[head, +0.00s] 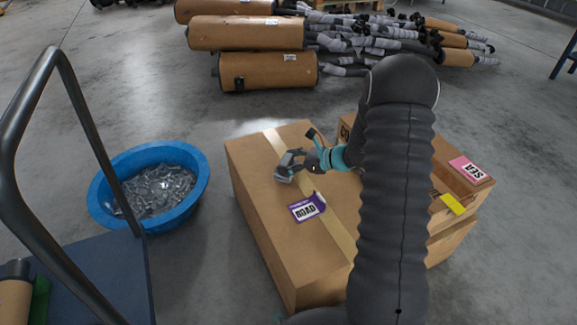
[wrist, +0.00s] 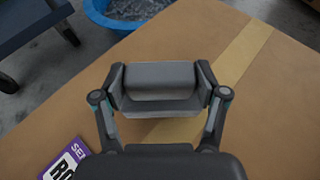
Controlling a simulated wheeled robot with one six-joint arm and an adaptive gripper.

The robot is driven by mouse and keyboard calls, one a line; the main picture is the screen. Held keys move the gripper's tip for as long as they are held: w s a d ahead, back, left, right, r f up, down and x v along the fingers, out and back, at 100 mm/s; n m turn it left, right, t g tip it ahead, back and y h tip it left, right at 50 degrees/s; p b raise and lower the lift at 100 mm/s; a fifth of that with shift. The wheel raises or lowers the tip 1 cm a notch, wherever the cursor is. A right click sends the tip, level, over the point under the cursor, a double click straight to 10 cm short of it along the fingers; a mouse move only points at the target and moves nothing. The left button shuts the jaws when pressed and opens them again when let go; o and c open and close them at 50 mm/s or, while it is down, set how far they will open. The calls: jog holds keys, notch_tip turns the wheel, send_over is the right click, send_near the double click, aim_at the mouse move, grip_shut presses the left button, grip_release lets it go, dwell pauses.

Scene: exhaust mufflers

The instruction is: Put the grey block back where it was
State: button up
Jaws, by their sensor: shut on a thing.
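My gripper (head: 290,167) is over the top of a large cardboard box (head: 262,215), near its tape strip. It is shut on the grey block, which shows between the two fingers in the wrist view (wrist: 160,80). The block lies crosswise between the fingertips. I cannot tell whether its underside touches the box top. In the head view the fingers and the block are small and partly merge.
A purple-edged label (head: 307,207) lies on the box top. A blue tub (head: 103,210) of metal parts stands left of the box. A second carton (head: 462,170) with a pink label is at right, partly behind my arm. Mufflers (head: 245,33) are stacked at the back.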

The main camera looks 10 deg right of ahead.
jog(key=shift+f, duration=0.8)
jog(key=shift+f, duration=0.1)
jog(key=shift+f, duration=0.15)
jog(key=o, duration=1.3)
jog(key=shift+r, duration=0.2)
